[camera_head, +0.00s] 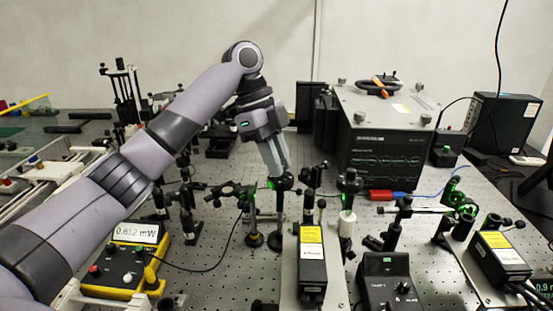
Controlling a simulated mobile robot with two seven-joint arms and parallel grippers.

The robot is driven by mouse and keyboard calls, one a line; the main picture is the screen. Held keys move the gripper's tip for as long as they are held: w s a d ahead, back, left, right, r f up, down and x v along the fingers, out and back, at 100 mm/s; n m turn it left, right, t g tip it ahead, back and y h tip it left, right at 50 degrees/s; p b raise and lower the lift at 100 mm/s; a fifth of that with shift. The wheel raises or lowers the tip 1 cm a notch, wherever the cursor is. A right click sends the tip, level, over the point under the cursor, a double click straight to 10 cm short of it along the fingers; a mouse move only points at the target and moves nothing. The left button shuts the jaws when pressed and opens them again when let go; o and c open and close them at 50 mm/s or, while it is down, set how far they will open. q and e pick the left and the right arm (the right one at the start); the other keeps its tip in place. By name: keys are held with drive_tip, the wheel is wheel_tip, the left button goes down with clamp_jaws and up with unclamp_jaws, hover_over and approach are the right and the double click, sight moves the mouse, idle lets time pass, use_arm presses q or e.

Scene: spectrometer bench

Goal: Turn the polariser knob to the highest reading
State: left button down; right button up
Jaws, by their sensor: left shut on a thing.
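My left gripper (279,174) reaches in from the left and points down at the middle of the bench. It is shut on the polariser knob (282,183), a dark round piece on top of a post mount. The fingers hide part of the knob, so its angle cannot be read. A yellow power meter (110,289) stands at the front left, with a lit display (134,232) that seems to read 0.612 mW, though the middle digit is hard to tell. My right gripper is not in view.
Post-mounted optics with green light (348,184) stand close right of the knob. A black laser box (311,265) and a black control box (390,285) stand in front. A large dark instrument (385,150) is behind. Bare breadboard (215,275) shows at the front.

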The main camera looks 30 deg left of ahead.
use_arm(q)
drive_tip(key=shift+w+r+m+g, duration=0.1)
drive_tip(key=shift+m+g, duration=0.4)
drive_tip(key=shift+m, duration=0.7)
drive_tip(key=c, duration=1)
unclamp_jaws()
drive_tip(key=shift+c, duration=0.2)
drive_tip(key=v, duration=0.7)
drive_tip(key=shift+d, duration=0.1)
